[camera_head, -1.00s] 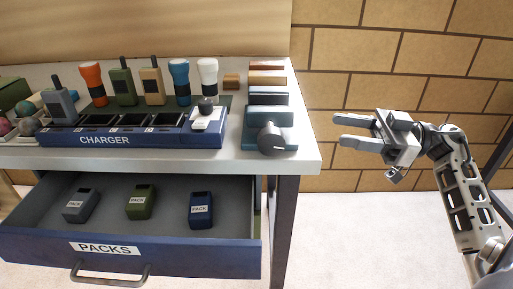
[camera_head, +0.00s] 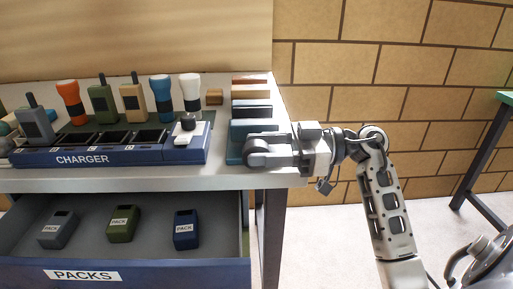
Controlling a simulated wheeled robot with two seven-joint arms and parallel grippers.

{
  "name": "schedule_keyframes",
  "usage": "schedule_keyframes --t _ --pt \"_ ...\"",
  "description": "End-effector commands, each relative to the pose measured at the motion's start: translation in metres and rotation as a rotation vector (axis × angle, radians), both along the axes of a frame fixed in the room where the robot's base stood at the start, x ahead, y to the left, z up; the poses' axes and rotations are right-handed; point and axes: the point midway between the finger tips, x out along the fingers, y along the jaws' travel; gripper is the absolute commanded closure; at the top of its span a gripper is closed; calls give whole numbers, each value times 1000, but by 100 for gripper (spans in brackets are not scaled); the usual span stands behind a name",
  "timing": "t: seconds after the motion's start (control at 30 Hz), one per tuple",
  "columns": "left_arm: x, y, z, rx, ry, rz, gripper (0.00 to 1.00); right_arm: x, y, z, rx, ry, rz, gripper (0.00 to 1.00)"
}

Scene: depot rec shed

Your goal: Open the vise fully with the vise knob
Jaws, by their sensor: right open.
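The vise (camera_head: 238,129) is a teal block at the right front corner of the bench, with a blue-grey block just behind it and a narrow dark gap between them. The round dark vise knob (camera_head: 256,152) is on its front face. My right gripper (camera_head: 262,150) reaches in from the right at the knob, its fingers level. It is open, with the fingers overlapping the knob in this view; whether they touch it I cannot tell. The fingers and wrist hide part of the knob and the vise's right side. My left gripper is not in view.
A blue charger (camera_head: 110,153) stands left of the vise, with flashlights and radios behind it. Brown blocks (camera_head: 250,81) lie behind the vise. An open drawer (camera_head: 150,270) with several packs juts out below the bench. Open floor lies to the right.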

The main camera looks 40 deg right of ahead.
Motion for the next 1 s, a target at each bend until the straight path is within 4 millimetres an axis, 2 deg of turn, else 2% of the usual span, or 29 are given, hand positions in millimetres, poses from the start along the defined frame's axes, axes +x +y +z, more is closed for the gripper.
schedule_keyframes --t 0.17,0.43,0.47,0.6,0.63,0.83,1.0 --pt "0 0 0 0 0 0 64 6 11 0 0 -2 1 50" --pt "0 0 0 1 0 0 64 7 12 0 -1 -1 1 50" --pt "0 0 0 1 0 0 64 7 12 0 -1 -1 1 53" --pt "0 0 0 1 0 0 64 7 12 0 -1 -1 1 92" --pt "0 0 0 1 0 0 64 7 12 0 -1 -1 1 95" --pt "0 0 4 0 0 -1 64 7 12 1 -5 3 1 95" --pt "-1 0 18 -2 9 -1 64 7 12 5 -35 25 1 95"
